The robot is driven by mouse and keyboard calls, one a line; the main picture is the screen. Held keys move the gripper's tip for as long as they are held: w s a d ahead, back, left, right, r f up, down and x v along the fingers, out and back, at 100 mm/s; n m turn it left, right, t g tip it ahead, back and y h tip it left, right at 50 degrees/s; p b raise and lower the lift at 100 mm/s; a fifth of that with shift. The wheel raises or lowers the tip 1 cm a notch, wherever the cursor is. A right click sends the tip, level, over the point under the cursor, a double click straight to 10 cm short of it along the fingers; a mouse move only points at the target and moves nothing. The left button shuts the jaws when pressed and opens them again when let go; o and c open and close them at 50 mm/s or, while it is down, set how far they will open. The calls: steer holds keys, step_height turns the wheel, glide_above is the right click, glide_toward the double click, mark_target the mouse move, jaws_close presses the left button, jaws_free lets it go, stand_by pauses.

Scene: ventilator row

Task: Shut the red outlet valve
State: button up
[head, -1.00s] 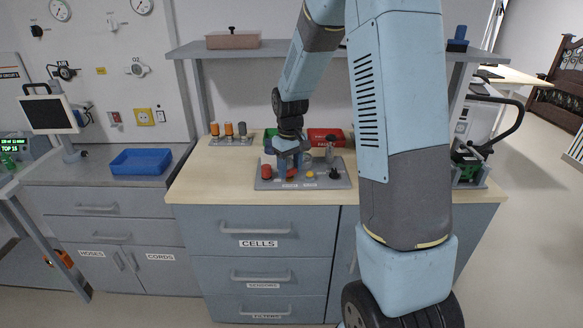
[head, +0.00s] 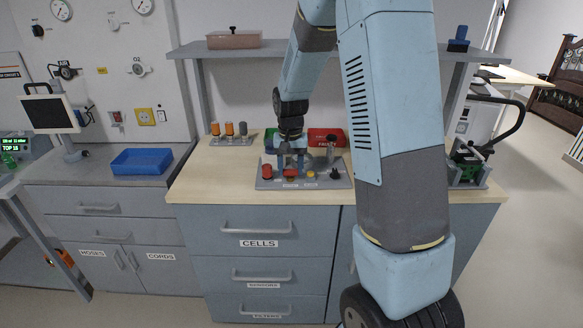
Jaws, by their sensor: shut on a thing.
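A grey valve panel (head: 325,183) lies on the wooden bench top. A red valve handle (head: 291,173) sits near its middle-left, directly under my gripper (head: 291,166). My gripper points straight down, with its two fingers side by side and shut on this red handle. The fingers partly hide the handle, so its exact angle is unclear. A second red knob (head: 267,171) stands to the left on the same panel, apart from the fingers. The small labels on the panel are too blurred to read.
A yellow knob (head: 311,174), a black knob (head: 335,173) and a grey upright fitting (head: 331,152) share the panel. A red box (head: 322,135) and a green bin (head: 270,136) stand behind. A shelf (head: 345,54) overhangs the bench. The bench's left front is clear.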

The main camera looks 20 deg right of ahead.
mark_target(291, 171)
steer(key=shift+w+r, duration=0.1)
steer(key=shift+w, duration=0.05)
steer(key=o, duration=1)
steer(key=shift+o, duration=0.2)
step_height(291, 171, up, 14)
steer(key=shift+f, duration=0.25)
steer(key=s+r+n+t, duration=0.1)
steer(key=s+r, duration=0.3)
steer(key=s, duration=1)
steer(key=s+r+n+t, duration=0.2)
steer(key=s+r+t, duration=0.2)
steer(key=s, duration=1)
steer(key=shift+s+d+r+t, duration=0.15)
steer(key=shift+s+r+t, duration=0.15)
steer(key=shift+r, duration=0.2)
